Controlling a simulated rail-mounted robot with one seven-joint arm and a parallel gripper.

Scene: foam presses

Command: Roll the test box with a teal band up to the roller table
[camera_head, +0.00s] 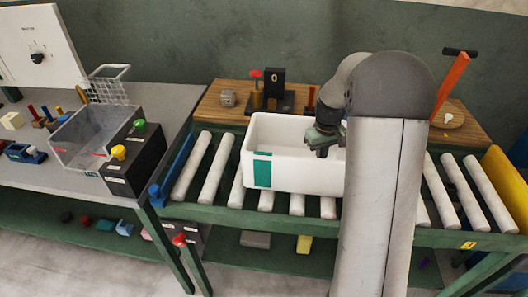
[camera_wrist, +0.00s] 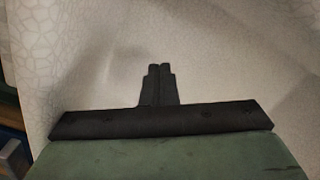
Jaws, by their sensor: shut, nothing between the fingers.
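The test box (camera_head: 215,163), white and open-topped with a teal band (camera_head: 262,170) near its left front corner, stands on the rollers of the roller table (camera_head: 300,212). My arm hides its right end. My gripper (camera_head: 322,152) is over the box's open top, with its fingers pointing down into it. In the wrist view my gripper's fingers (camera_wrist: 158,84) are together, with nothing between them, in front of a pale patterned surface that fills most of the picture. I cannot tell whether the fingertips touch the box.
A blue stop (camera_head: 170,172) edges the rollers' left end, a yellow plate (camera_head: 505,187) the right end. A wooden shelf (camera_head: 208,112) with small fixtures runs behind. A grey bench (camera_head: 175,98) with a clear bin (camera_head: 88,138) stands left. Rollers left of the box are clear.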

